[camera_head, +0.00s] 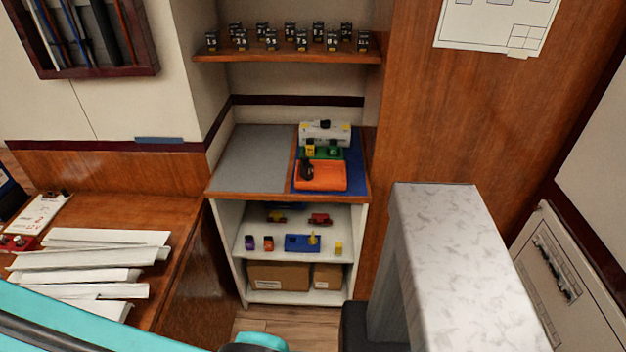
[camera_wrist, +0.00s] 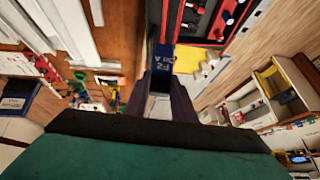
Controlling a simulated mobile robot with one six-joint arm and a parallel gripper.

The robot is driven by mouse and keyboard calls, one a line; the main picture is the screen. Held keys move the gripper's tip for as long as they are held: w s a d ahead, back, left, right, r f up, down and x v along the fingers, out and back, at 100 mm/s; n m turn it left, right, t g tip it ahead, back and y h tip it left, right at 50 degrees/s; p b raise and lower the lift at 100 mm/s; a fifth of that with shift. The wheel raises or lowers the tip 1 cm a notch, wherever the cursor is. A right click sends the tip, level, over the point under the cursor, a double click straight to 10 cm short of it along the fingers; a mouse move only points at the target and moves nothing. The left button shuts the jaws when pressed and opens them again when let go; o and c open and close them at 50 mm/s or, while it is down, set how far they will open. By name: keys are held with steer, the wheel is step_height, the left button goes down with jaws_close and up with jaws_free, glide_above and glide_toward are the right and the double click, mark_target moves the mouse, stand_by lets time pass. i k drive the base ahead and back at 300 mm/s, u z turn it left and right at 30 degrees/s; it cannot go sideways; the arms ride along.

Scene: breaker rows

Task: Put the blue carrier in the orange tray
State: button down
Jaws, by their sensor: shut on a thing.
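My gripper (camera_wrist: 163,82) shows in the wrist view, with its dark fingers closed on a small blue carrier (camera_wrist: 163,54). The carrier has white lettering on its face, and its lower part is hidden between the fingers. The gripper itself is not seen in the head view. The orange tray (camera_head: 328,178) sits in the head view on a blue mat at the front right of the niche counter. A small black thing (camera_head: 307,168) is at the tray's left side.
Behind the tray are a green piece (camera_head: 328,151) and a light grey block (camera_head: 325,133). A grey mat (camera_head: 251,160) left of it is bare. The lower shelf holds a blue block (camera_head: 297,243) and several small coloured pieces. A pale marbled column (camera_head: 455,260) rises at right.

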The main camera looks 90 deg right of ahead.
mark_target(320, 171)
steer(key=u, duration=0.05)
steer(key=k, duration=1.35)
steer(key=z, duration=0.65)
steer(key=i, duration=0.5)
steer(key=u, duration=0.05)
